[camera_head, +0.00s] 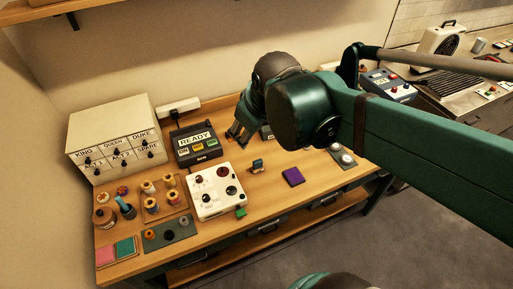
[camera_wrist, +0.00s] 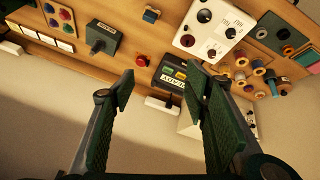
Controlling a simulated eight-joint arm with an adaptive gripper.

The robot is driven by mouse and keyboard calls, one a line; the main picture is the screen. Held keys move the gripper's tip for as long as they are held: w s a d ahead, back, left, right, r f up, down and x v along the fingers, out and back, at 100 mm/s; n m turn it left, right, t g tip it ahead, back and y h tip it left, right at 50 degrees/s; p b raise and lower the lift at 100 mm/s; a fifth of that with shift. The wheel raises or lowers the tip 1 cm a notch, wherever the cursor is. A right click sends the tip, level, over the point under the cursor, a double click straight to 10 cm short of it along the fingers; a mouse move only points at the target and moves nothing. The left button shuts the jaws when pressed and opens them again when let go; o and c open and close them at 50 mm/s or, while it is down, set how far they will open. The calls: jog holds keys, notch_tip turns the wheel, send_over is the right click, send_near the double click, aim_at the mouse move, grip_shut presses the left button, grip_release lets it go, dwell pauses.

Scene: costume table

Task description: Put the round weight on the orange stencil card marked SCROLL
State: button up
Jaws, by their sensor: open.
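My gripper (camera_head: 238,138) is open and empty above the back of the table, just right of the READY box. In the wrist view its two fingers (camera_wrist: 160,88) are wide apart with nothing between them. I cannot make out an orange card marked SCROLL in either view. I cannot tell for sure which thing is the round weight. Small round pieces lie on a dark green mat (camera_head: 158,240) at the front left, and pale round pieces lie on a dark mat (camera_head: 336,148) at the right. My arm hides part of the table's back right.
A READY box (camera_head: 186,154), a white panel with knobs (camera_head: 206,207), spools on a board (camera_head: 147,215) and a labelled drawer cabinet (camera_head: 95,120) fill the left. A red button (camera_wrist: 141,61) shows in the wrist view.

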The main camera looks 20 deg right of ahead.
jog(key=s+f+m+t, duration=0.1)
jog(key=s+m, duration=0.3)
jog(key=s, duration=0.3)
jog(key=shift+a+f, duration=0.35)
jog(key=shift+f, duration=0.05)
jog(key=shift+s+f, duration=0.1)
jog(key=shift+f, duration=0.1)
